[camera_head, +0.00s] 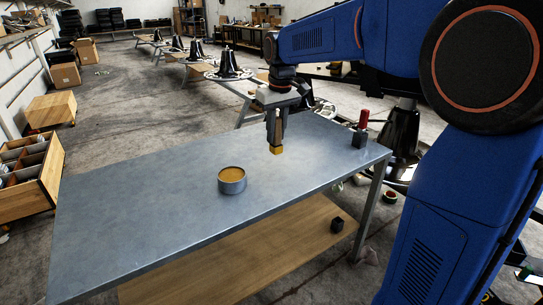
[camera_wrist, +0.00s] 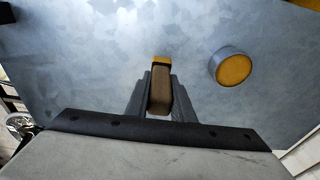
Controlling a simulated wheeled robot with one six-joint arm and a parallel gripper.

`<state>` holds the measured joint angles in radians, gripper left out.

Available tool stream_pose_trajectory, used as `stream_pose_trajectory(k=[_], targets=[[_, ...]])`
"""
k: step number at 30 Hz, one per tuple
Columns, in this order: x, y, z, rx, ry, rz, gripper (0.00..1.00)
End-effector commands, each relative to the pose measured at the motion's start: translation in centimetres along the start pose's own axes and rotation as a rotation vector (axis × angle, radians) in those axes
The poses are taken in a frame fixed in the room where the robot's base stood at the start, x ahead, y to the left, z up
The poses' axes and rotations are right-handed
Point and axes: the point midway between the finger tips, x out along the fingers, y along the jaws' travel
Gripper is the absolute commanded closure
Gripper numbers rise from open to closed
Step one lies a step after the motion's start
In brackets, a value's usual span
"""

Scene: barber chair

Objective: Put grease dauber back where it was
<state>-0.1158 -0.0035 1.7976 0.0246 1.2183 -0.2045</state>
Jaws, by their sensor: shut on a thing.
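My gripper (camera_head: 275,138) is above the grey metal table, shut on the grease dauber (camera_head: 276,150). The dauber has a brown body and a yellow end that points down. In the wrist view the dauber (camera_wrist: 160,92) lies between the two dark fingers of my gripper (camera_wrist: 160,80). A round grey tin of yellow-orange grease (camera_head: 232,181) stands open on the table, left of and nearer than the dauber. In the wrist view the tin (camera_wrist: 231,68) is to the right of the dauber, apart from it. The dauber's upper part is hidden in the fingers.
A dark block with a red upright piece (camera_head: 362,127) stands near the table's right edge. The table top (camera_head: 130,200) is otherwise clear. A small dark block (camera_head: 337,225) lies on the wooden lower shelf (camera_head: 230,265). Wooden crates (camera_head: 48,110) stand on the floor at left.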

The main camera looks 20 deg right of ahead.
Motion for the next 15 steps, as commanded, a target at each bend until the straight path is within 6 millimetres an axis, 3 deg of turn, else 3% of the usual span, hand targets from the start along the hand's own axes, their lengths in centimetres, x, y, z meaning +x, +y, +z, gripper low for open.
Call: stream_pose_trajectory(k=[3, 15], targets=[[1.8, 0.0, 0.3, 0.000, -0.001, 0.000, 1.00], [5.3, -0.1, 0.7, 0.000, -0.002, 0.000, 1.00]])
